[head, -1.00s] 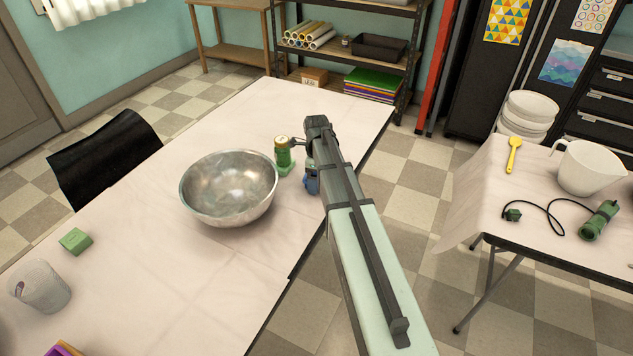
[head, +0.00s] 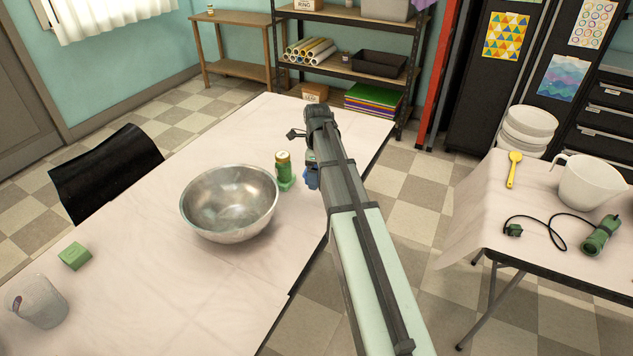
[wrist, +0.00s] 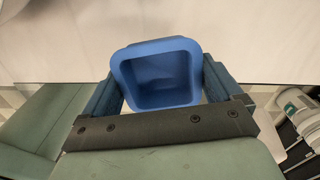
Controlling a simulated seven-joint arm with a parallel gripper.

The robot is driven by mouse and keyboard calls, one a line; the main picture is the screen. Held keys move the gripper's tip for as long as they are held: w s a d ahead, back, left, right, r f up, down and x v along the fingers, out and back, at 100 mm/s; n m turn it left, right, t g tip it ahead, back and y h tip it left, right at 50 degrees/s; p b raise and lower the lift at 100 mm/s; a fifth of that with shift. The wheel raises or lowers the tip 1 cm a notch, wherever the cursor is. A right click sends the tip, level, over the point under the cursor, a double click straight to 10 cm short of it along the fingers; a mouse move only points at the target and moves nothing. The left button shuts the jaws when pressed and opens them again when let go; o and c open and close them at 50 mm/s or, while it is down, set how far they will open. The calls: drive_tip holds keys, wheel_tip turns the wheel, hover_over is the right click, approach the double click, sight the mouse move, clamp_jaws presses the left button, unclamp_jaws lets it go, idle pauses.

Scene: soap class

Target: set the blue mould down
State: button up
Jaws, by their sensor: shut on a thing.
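The blue mould (wrist: 162,74) is a hollow, rounded-square cup. In the wrist view it sits between the two fingers of my gripper (wrist: 160,88), its open side facing the camera. The fingers are closed against its sides. In the head view my gripper (head: 311,172) is by the right long edge of the white-covered table (head: 190,290), just right of a green-and-gold can. My arm hides most of it there, and only a small blue patch shows. In the wrist view the mould overlaps the table edge; I cannot tell its height above the table.
A steel bowl (head: 230,204) stands left of my gripper. A green soap bar (head: 75,256) and a clear cup (head: 38,302) are at the left. The table's far end (head: 300,106) is clear.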

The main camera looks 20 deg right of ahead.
drive_tip(key=shift+r, duration=0.85)
wheel_tip(320, 180, up, 5)
drive_tip(key=shift+f, duration=0.15)
drive_tip(key=shift+n, duration=0.5)
drive_tip(key=w+a, duration=0.6)
drive_tip(key=w, duration=0.1)
drive_tip(key=w+a, duration=0.3)
drive_tip(key=w, duration=0.1)
drive_tip(key=shift+a+r, duration=0.1)
drive_tip(key=shift+r, duration=0.1)
drive_tip(key=w+a+n, duration=0.1)
drive_tip(key=w+a, duration=1.1)
drive_tip(key=a, duration=0.4)
drive_tip(key=shift+s+a+f, duration=0.1)
drive_tip(key=shift+f, duration=3.75)
drive_tip(key=shift+s+a+f, duration=0.1)
drive_tip(key=shift+f, duration=3.7)
drive_tip(key=shift+f, duration=0.15)
drive_tip(key=o, duration=0.7)
